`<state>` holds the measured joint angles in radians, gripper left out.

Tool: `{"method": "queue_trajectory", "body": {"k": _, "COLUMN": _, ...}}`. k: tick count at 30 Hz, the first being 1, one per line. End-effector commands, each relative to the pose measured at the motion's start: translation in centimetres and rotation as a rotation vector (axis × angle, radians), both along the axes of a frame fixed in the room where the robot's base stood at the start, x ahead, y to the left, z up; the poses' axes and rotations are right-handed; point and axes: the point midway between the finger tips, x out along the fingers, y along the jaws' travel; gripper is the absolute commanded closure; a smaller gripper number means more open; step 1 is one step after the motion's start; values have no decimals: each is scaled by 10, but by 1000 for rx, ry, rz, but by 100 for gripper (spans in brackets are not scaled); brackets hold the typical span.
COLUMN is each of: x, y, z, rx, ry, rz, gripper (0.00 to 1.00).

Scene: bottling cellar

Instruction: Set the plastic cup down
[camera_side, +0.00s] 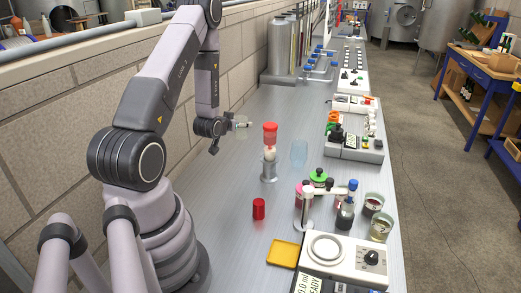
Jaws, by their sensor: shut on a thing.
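My gripper (229,125), at the end of the arm left of centre, is shut on a small clear cup (241,126). The cup is see-through and small in the picture, and it appears to be held above the bench, near the wall side. Its exact tilt is hard to tell.
A red-topped bottle (270,136) sits on a grey stand between the gripper and the blue vessel. A red cylinder (259,208), a yellow tray (284,253), a scale (345,257), jars and two glasses (381,230) stand nearer. The bench's left part is fairly clear.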

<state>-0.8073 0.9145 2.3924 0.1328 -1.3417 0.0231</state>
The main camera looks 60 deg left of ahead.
Motion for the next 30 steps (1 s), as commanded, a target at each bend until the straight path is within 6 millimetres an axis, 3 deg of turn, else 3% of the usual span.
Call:
{"method": "queue_trajectory", "body": {"k": 8, "x": -14, "y": -3, "z": -22, "rx": 0, "ry": 4, "rz": 260, "gripper": 89}}
{"method": "queue_trajectory", "body": {"k": 18, "x": -61, "y": -22, "z": -43, "rx": 0, "ry": 0, "rz": 734, "gripper": 89}}
{"method": "queue_trajectory", "body": {"k": 25, "x": -82, "y": -34, "z": -47, "rx": -1, "ry": -1, "rz": 888, "gripper": 89}}
{"method": "queue_trajectory", "body": {"k": 30, "x": -85, "y": -36, "z": -73, "rx": 1, "ry": 1, "rz": 907, "gripper": 89}}
